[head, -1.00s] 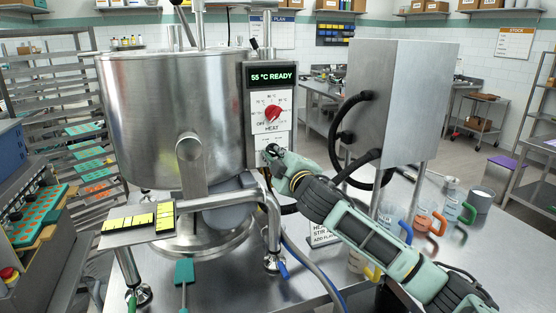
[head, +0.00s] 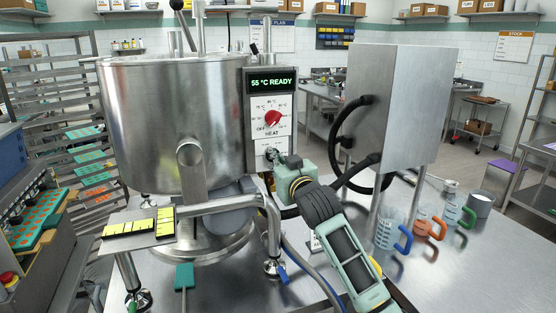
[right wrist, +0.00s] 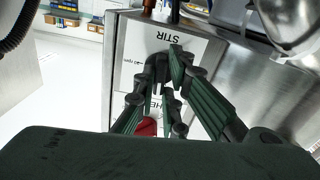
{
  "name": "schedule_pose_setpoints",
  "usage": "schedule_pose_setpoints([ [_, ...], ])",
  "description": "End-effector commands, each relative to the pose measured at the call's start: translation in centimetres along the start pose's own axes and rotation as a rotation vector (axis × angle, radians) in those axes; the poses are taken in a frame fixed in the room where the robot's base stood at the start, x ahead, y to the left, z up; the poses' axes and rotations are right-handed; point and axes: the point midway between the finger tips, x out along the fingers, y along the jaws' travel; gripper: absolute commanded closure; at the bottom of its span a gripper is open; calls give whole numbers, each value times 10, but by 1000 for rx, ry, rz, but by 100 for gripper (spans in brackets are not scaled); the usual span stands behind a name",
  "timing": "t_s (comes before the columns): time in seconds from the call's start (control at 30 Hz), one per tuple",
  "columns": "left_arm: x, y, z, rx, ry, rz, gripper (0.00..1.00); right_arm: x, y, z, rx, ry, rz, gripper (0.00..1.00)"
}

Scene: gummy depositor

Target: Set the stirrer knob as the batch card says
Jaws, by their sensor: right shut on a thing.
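The control box (head: 258,100) on the kettle's right side shows "55 °C READY". Its red HEAT knob (head: 272,118) sits on a white dial; it also shows upside down in the right wrist view (right wrist: 147,126). Below it is the STIR panel (right wrist: 185,45) with the dark stirrer knob (right wrist: 156,68). My right gripper (head: 275,157) is at this knob, its fingers (right wrist: 166,76) shut on it. The gripper hides much of the stirrer scale, so the setting is unreadable. The batch card (head: 315,241) is mostly hidden behind my right arm. My left gripper is not in view.
The steel kettle (head: 170,110) stands left of the control box. A tall steel box (head: 395,105) with black hoses is at right. Coloured-handled jugs (head: 386,234) stand on the steel table (head: 480,270). A pipe (head: 273,225) runs below the gripper.

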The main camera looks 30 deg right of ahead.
Motion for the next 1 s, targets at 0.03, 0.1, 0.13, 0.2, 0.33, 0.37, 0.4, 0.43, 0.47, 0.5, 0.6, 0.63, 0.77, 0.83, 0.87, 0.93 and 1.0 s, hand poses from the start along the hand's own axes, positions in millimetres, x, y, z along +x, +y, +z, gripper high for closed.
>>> schedule_pose_setpoints([
  [0.03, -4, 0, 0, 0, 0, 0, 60, 0, -2, 1, 51, -6, -2, 100],
  [0.1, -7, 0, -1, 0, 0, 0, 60, 0, -1, 1, 118, -6, -1, 100],
  [0.13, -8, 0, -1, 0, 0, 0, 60, 0, -1, 1, 144, -6, -1, 100],
  [0.2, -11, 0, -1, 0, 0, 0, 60, 0, -1, 1, 210, -7, -1, 100],
  [0.33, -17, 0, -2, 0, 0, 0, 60, 0, -2, 1, 324, -7, -1, 100],
  [0.37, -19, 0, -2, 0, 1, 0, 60, 0, -1, 0, 349, -6, 0, 100],
  [0.4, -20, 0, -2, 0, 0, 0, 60, 0, -1, 1, 381, -7, 0, 100],
  [0.43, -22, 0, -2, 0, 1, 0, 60, 0, -1, 1, 402, -7, 0, 100],
  [0.47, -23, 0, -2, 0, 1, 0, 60, 0, -1, 1, 424, -7, 0, 100],
  [0.5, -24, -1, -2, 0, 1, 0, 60, 0, -1, 1, 453, -7, 0, 100],
  [0.6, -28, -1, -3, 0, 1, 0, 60, 0, -1, 1, 513, -7, 0, 100],
  [0.63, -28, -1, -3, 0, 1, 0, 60, 0, -1, 1, 529, -7, 0, 100],
  [0.77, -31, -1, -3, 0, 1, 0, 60, 0, -1, 1, 583, -6, 1, 100],
  [0.83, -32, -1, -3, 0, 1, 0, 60, 0, -1, 2, 605, -5, 1, 100],
  [0.87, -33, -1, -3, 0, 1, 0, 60, 0, -1, 2, 612, -5, 1, 100],
  [0.93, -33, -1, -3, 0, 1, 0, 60, 0, 0, 2, 626, -5, 1, 100],
  [1.0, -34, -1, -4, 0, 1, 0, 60, 0, 0, 2, 635, -4, 1, 100],
])
